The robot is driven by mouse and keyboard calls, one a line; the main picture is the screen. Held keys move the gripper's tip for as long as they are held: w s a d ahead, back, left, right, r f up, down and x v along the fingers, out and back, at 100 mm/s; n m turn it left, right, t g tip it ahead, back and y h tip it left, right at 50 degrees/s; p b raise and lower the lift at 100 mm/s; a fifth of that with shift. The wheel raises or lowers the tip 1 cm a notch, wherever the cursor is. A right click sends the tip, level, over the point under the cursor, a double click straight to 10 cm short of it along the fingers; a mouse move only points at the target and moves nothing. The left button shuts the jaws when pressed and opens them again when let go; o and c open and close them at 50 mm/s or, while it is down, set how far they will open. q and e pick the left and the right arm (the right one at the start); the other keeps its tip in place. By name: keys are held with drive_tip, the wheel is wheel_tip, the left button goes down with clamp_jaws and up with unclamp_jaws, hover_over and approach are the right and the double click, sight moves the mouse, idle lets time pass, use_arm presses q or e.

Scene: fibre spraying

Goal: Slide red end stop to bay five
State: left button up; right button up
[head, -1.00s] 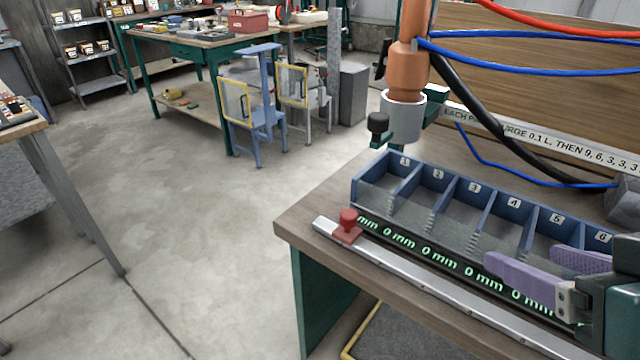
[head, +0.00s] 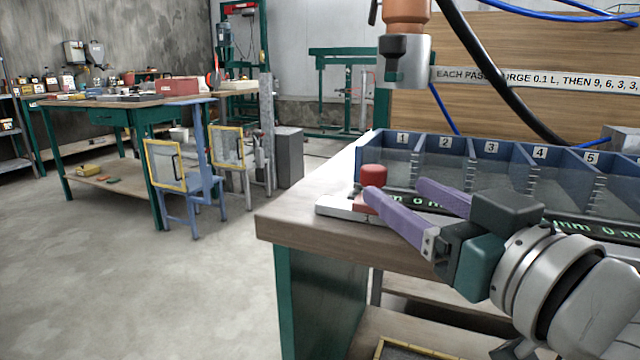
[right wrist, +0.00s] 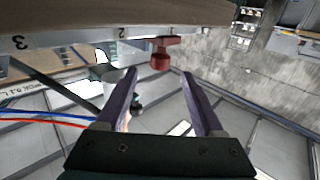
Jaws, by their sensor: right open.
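The red end stop (head: 373,176), with its round knob, sits at the left end of the silver rail (head: 340,208), in front of bay 1. In the right wrist view the stop (right wrist: 160,57) appears ahead of the fingertips and between them. My right gripper (head: 396,187) is open, its two purple fingers pointing at the stop. One finger overlaps the stop in the head view; I cannot tell whether they touch. Bay five (head: 591,159) carries its label on the blue divided bin at the right. My left gripper is not in view.
An orange cylinder with a grey collar (head: 407,62) hangs above the bin's left end. A black hose (head: 495,75) and blue hoses run behind the bin. My right arm hides much of the rail and the green-lettered strip (head: 600,229). The floor at left is clear.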

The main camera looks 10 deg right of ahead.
sight(380, 180)
drive_tip(key=w, duration=0.3)
drive_tip(key=w+a+b, duration=0.1)
drive_tip(key=w, duration=0.3)
drive_tip(key=shift+w+a, duration=0.1)
drive_tip(key=shift+a, duration=0.1)
drive_tip(key=shift+c, duration=0.2)
clamp_jaws()
idle(0.9)
